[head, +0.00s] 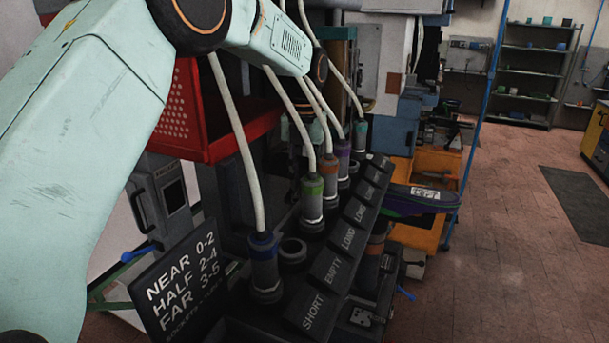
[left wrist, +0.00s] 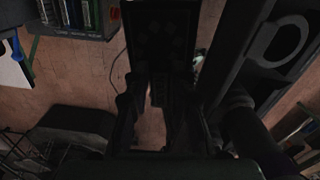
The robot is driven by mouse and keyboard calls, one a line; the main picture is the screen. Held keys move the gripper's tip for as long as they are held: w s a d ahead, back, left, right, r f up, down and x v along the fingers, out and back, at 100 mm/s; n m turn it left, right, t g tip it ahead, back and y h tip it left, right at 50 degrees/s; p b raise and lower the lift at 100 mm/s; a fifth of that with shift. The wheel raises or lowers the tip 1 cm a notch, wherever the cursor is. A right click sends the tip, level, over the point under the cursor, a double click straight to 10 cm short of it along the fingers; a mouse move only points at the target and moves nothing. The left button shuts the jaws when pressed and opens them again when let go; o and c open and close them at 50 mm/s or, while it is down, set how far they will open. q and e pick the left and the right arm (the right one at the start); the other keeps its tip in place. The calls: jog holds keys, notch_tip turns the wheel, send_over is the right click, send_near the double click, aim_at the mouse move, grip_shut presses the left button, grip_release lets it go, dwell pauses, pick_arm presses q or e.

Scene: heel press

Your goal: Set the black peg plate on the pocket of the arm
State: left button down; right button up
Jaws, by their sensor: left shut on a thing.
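In the left wrist view my left gripper (left wrist: 160,98) has its two dark fingers on a flat black plate (left wrist: 162,38). The plate has a faint pattern on its face and lies ahead of the fingers; its pegs cannot be made out clearly. In the head view my left arm crosses the top from the left, and its gripper and the plate are hidden. A dark beam (left wrist: 243,62) with a pale ring-shaped mark stands right of the plate in the wrist view, apart from it. I cannot tell whether this is the arm with the pocket. My right gripper is out of view.
A dark rack (head: 328,268) labelled SHORT, EMPTY and LONG holds several colour-banded plugs with white hoses. A sign (head: 180,285) stands at its near end. A sole labelled LEFT (head: 425,193) lies beyond the rack. A red perforated bin (head: 190,120) is behind. Floor at right is mostly clear.

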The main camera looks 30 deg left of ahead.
pick_arm(q)
jog(key=shift+d, duration=0.15)
jog(key=shift+f, duration=0.25)
dwell(0.3)
jog(key=shift+f, duration=0.1)
jog(key=c, duration=1.1)
grip_release()
jog(key=shift+o, duration=0.2)
notch_tip(320, 180, up, 6)
jog(key=shift+f, duration=0.1)
jog(key=shift+s+f, duration=0.15)
